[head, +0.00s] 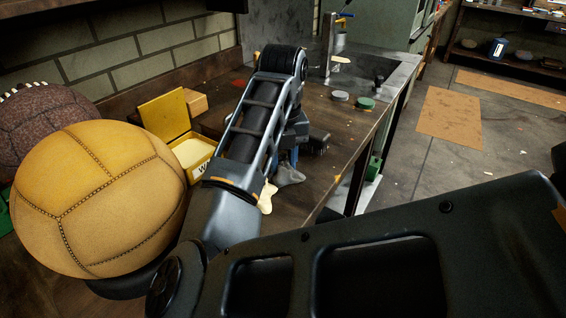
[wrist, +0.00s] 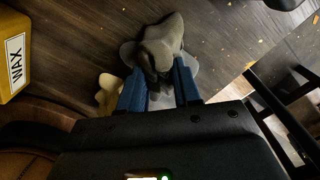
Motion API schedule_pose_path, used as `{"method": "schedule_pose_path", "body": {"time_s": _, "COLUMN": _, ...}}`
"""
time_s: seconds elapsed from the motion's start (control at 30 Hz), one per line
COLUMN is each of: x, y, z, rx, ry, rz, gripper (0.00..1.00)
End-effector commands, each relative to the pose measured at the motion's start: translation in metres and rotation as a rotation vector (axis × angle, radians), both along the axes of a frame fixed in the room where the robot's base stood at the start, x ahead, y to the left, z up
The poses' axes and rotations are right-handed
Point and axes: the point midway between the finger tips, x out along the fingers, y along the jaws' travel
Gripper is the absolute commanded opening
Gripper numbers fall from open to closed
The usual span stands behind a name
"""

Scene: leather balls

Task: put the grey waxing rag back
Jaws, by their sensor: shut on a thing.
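The grey waxing rag (wrist: 161,45) is bunched up between the blue fingers of my gripper (wrist: 160,88) in the wrist view. My gripper is shut on it. In the head view the rag (head: 290,175) shows as a small grey bundle just below my wrist, over the dark bench. Most of my gripper is hidden behind my arm there. I cannot tell whether the rag touches the bench top. The yellow wax box (head: 193,152) stands with its lid open to the left of my arm; its side marked WAX (wrist: 14,62) shows in the wrist view.
A large tan leather ball (head: 100,200) and a dark brown ball (head: 45,135) sit at the left. A pale cream piece (head: 267,196) lies near the rag. A green tin (head: 365,103) and a grey tin (head: 340,96) stand farther back. The bench's right edge (head: 350,155) is close.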

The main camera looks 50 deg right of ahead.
Motion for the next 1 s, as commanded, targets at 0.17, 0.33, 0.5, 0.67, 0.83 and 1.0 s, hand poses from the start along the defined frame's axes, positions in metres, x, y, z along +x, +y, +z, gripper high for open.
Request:
{"method": "schedule_pose_path", "body": {"time_s": 0.17, "x": 0.000, "y": 0.000, "z": 0.001, "rx": 0.000, "ry": 0.000, "rz": 0.000, "gripper": 0.08}}
{"method": "schedule_pose_path", "body": {"time_s": 0.33, "x": 0.000, "y": 0.000, "z": -0.001, "rx": 0.000, "ry": 0.000, "rz": 0.000, "gripper": 0.38}}
{"method": "schedule_pose_path", "body": {"time_s": 0.5, "x": 0.000, "y": 0.000, "z": -0.001, "rx": 0.000, "ry": 0.000, "rz": 0.000, "gripper": 0.55}}
{"method": "schedule_pose_path", "body": {"time_s": 0.67, "x": 0.000, "y": 0.000, "z": -0.001, "rx": 0.000, "ry": 0.000, "rz": 0.000, "gripper": 0.58}}
{"method": "schedule_pose_path", "body": {"time_s": 0.83, "x": 0.000, "y": 0.000, "z": 0.001, "rx": 0.000, "ry": 0.000, "rz": 0.000, "gripper": 0.58}}
{"method": "schedule_pose_path", "body": {"time_s": 1.0, "x": 0.001, "y": -0.001, "z": 0.019, "rx": -0.001, "ry": -0.004, "rz": -0.002, "gripper": 0.58}}
